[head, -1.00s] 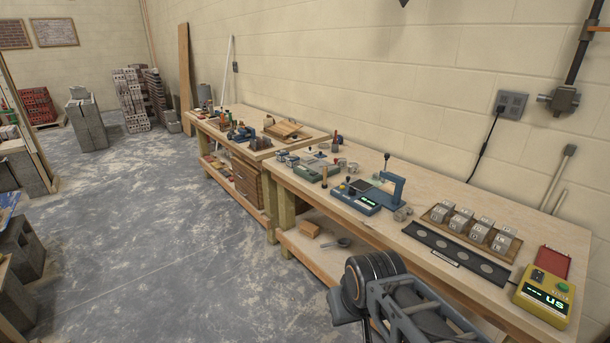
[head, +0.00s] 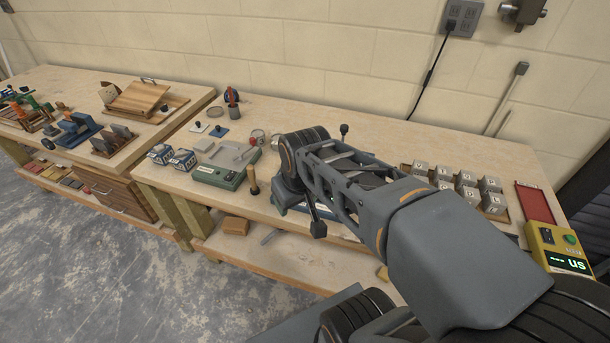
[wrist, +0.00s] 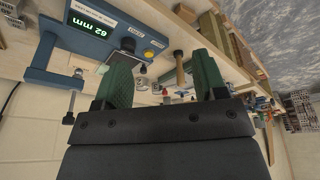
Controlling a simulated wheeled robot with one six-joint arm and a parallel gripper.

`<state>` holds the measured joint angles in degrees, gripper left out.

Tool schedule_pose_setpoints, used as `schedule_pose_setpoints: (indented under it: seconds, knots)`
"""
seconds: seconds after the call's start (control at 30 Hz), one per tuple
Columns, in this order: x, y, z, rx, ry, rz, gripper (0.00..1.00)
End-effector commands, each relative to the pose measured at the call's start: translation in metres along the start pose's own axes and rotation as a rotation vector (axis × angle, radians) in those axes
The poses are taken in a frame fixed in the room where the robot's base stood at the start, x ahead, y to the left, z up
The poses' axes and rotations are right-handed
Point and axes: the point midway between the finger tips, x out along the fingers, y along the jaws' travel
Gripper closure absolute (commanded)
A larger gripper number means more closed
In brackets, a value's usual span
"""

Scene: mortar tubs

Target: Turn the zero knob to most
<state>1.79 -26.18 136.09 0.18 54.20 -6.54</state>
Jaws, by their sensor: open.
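The blue gauge (wrist: 60,50) with a green readout showing "62 mm" is at the upper left of the wrist view. A black knob (wrist: 128,45) and a yellow button stand on it, beside white labels too small to read. I cannot tell whether this knob is the zero knob. My gripper (wrist: 163,72) is open, with two green fingers wide apart and nothing held between them. In the head view my arm hides most of the blue gauge (head: 290,209).
The workbench (head: 330,115) runs along the block wall. A green device (head: 218,174) and a wooden-handled tool (head: 252,182) stand left of my arm. Several grey cubes (head: 466,180), a red tray (head: 535,203) and a yellow meter (head: 562,248) are to the right.

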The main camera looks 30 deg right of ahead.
Motion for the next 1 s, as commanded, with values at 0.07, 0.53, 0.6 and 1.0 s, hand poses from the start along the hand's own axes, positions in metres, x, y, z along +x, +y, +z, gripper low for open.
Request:
schedule_pose_setpoints:
  seconds: [0.07,0.53,0.6,1.0]
  knots:
    - [0.002,0.011,-0.022,-0.040,-0.045,0.002,0.35]
    - [0.043,0.086,-0.109,-0.261,-0.240,-0.051,0.35]
    - [0.048,0.091,-0.114,-0.278,-0.253,-0.059,0.35]
    - [0.095,0.097,-0.109,-0.306,-0.275,-0.074,0.35]
